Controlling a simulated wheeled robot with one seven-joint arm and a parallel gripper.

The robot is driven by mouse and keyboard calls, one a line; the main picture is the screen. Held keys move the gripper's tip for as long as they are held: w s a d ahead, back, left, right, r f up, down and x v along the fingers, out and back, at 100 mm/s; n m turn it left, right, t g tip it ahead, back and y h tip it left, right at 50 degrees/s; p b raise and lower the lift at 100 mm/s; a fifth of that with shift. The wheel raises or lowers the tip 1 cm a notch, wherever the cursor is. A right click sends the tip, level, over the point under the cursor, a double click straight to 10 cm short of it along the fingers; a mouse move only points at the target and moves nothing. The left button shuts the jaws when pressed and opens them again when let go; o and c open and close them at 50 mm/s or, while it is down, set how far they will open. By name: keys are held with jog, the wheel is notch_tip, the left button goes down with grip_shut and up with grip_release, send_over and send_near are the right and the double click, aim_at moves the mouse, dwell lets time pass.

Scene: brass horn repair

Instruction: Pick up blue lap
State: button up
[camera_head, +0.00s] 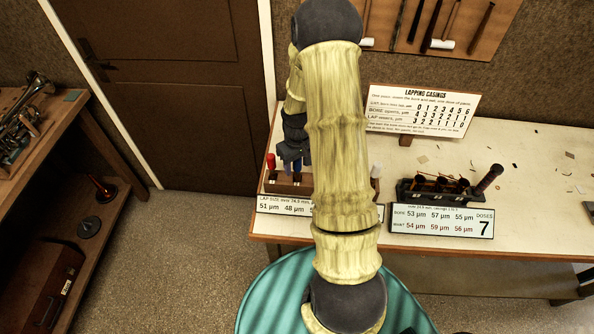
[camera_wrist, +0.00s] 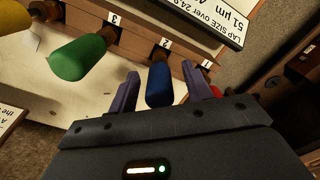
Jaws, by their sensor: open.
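The blue lap (camera_wrist: 160,86) stands in the wooden rack (camera_wrist: 138,42) at the slot marked 2. My gripper (camera_wrist: 159,76) is open, with one purple finger on each side of the blue lap's handle. I cannot tell whether either finger touches it. In the head view my gripper (camera_head: 294,160) is low over the rack at the left of the bench, and my arm hides much of the rack.
A green lap (camera_wrist: 82,58) and a yellow lap (camera_wrist: 14,17) stand left of the blue one. A red lap (camera_head: 271,161) is close on the other side. The lap size sign (camera_wrist: 222,20) runs along the rack. A casing block (camera_head: 440,190) stands farther right.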

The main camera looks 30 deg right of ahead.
grip_shut()
notch_tip(320, 180, up, 10)
jog(key=shift+r+b, duration=0.1)
jog(key=shift+b, duration=1.05)
